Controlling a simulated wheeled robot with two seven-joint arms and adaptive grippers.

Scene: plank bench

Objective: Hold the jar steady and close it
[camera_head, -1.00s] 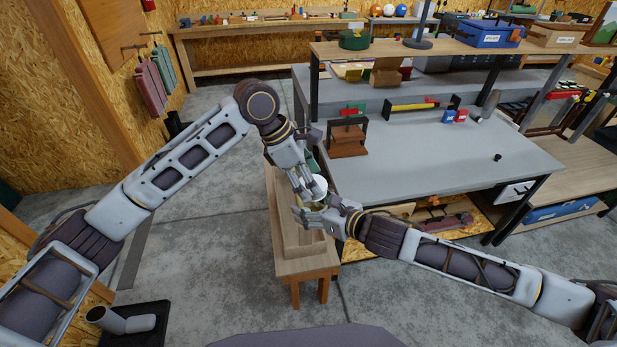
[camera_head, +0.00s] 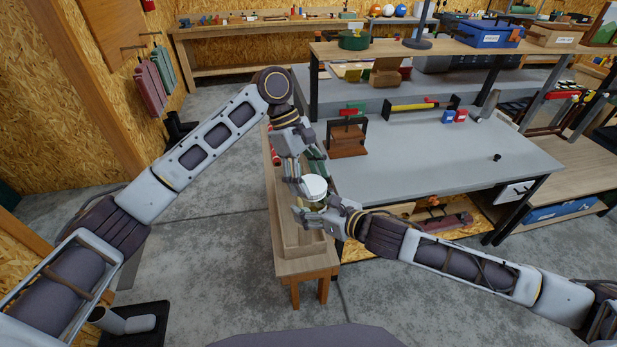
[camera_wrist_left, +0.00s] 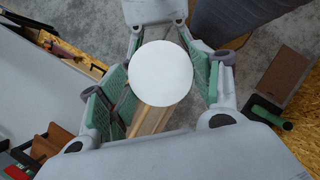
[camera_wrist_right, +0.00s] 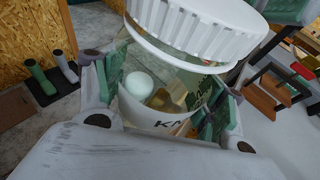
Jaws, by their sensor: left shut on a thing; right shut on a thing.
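The jar (camera_wrist_right: 185,98) is clear, with dark lettering, and holds a white ball and brownish pieces. My right gripper (camera_head: 312,207) is shut around its body; the pads flank it in the right wrist view. The white ribbed lid (camera_wrist_right: 200,28) is at the jar's mouth, with a white ring just under it. I cannot tell whether it is fully seated. In the head view the lid (camera_head: 315,187) shows between the hands. My left gripper (camera_head: 307,180) is shut on the lid, coming from above; its green pads flank the round white top (camera_wrist_left: 162,73) in the left wrist view.
The hands work over a narrow wooden bench (camera_head: 290,266). A grey-topped workbench (camera_head: 440,160) stands close on the right, with a brown press-like stand (camera_head: 347,138) near its left edge. Open concrete floor lies to the left.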

